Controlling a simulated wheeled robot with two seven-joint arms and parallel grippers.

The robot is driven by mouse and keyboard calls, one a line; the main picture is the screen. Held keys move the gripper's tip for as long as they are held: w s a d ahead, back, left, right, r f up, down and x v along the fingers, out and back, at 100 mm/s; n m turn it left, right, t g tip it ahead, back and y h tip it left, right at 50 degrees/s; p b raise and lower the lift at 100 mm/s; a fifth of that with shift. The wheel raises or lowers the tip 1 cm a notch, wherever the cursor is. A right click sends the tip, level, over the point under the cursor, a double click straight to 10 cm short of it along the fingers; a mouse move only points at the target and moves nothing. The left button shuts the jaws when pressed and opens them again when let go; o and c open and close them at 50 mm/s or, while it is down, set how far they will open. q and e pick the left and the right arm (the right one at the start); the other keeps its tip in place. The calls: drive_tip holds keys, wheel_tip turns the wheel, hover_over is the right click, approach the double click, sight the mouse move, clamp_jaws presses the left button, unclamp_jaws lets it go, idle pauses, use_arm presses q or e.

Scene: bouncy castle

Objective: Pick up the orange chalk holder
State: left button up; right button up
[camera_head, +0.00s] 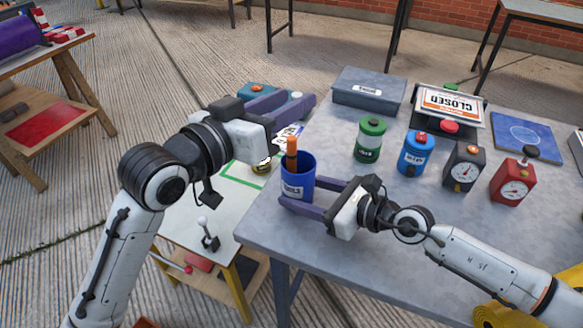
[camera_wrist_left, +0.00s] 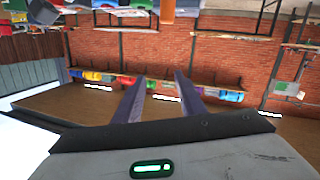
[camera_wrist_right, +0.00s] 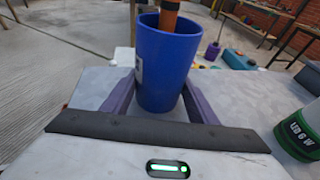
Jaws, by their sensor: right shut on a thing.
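The orange chalk holder (camera_head: 291,152) stands upright in a blue cup (camera_head: 298,178) with a white label, near the left edge of the grey table. Its lower part is hidden inside the cup. In the right wrist view the orange chalk holder (camera_wrist_right: 169,14) rises from the blue cup (camera_wrist_right: 165,65) and is cut off by the top edge. My right gripper (camera_head: 301,195) is shut on the blue cup, one finger on each side. My left gripper (camera_head: 284,104) is open and empty, above and behind the cup, pointing right; in the left wrist view its fingers (camera_wrist_left: 158,78) are apart.
The grey table (camera_head: 340,255) also bears a green-and-white can (camera_head: 370,139), a blue can (camera_head: 416,155), a black gauge box (camera_head: 463,167), a red gauge box (camera_head: 512,181), a grey box (camera_head: 369,91) and a CLOSED sign (camera_head: 449,104). A lower white table (camera_head: 195,225) stands left.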

use_arm(q)
drive_tip(key=s+d+r+m+t+h, duration=0.1)
drive_tip(key=s+d+r+m+h, duration=0.35)
drive_tip(key=s+r+m, duration=0.45)
drive_tip(key=m+g+y, duration=0.1)
drive_tip(key=m+y, duration=1.2)
drive_tip(key=m, duration=1)
approach(288, 149)
drive_tip(key=x, duration=0.9)
drive_tip(key=shift+d+x, duration=0.2)
drive_tip(key=shift+x, duration=2.75)
clamp_jaws()
